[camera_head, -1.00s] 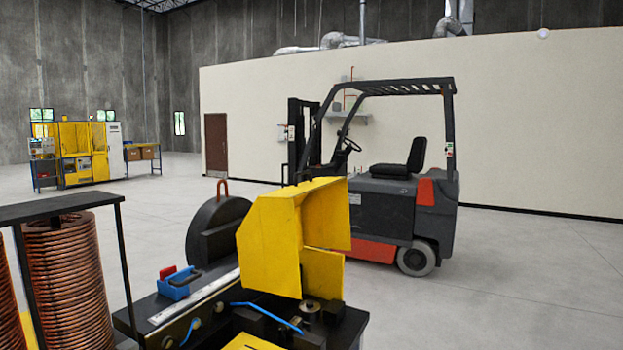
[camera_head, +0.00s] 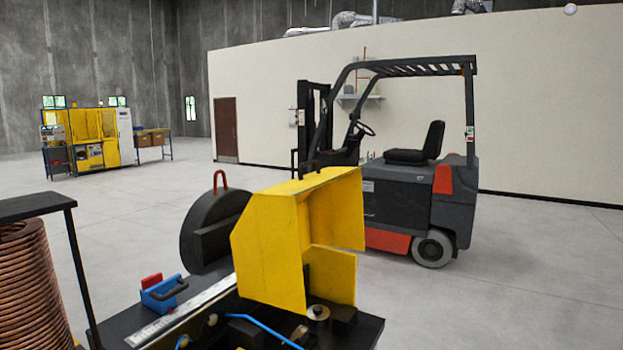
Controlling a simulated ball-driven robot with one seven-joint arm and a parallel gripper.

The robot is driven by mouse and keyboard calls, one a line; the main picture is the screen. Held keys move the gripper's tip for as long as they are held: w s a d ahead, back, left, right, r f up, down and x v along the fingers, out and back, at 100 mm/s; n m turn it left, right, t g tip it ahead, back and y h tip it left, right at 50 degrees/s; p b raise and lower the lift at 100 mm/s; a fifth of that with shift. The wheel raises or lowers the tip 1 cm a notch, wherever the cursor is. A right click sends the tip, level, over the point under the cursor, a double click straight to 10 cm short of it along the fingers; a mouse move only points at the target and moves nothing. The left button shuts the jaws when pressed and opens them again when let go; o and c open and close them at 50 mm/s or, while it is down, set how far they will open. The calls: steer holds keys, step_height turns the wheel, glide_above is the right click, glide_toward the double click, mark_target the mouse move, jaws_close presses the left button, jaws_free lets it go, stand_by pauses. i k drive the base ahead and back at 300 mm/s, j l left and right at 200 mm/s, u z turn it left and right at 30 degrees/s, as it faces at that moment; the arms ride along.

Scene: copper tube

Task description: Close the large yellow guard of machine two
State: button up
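A large yellow guard (camera_head: 270,248) stands raised on a dark machine at the bottom centre. Its hollow inner side faces right, and the black machine bed (camera_head: 352,331) with small metal parts shows below it. A black round disc housing (camera_head: 205,232) with a red lifting loop sits just left of the guard. I cannot tell from a label which machine this is. My gripper is not in view.
A blue and red tool (camera_head: 162,290) lies by a metal rail on the machine. Copper tube coils (camera_head: 28,290) stand under a black frame at the left. A forklift (camera_head: 415,200) is parked behind the guard. Another yellow machine (camera_head: 88,137) stands far left. Open floor lies between.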

mark_target(279, 223)
steer(key=i+u, duration=0.1)
steer(key=u, duration=0.45)
steer(key=i+l+u, duration=0.25)
steer(key=i+l, duration=0.15)
steer(key=l, duration=0.2)
steer(key=i+l+u, duration=0.25)
steer(key=l, duration=0.4)
steer(key=i+l+u, duration=0.1)
steer(key=i+l, duration=0.3)
steer(key=l, duration=0.2)
steer(key=i+l, duration=0.2)
steer(key=l, duration=0.2)
steer(key=i+l, duration=0.15)
steer(key=l, duration=0.2)
steer(key=i+l, duration=0.15)
steer(key=l, duration=0.2)
steer(key=i+l, duration=0.15)
steer(key=l, duration=0.25)
steer(key=i+l+u, duration=0.1)
steer(key=l, duration=0.25)
steer(key=i+l, duration=0.25)
steer(key=l, duration=0.15)
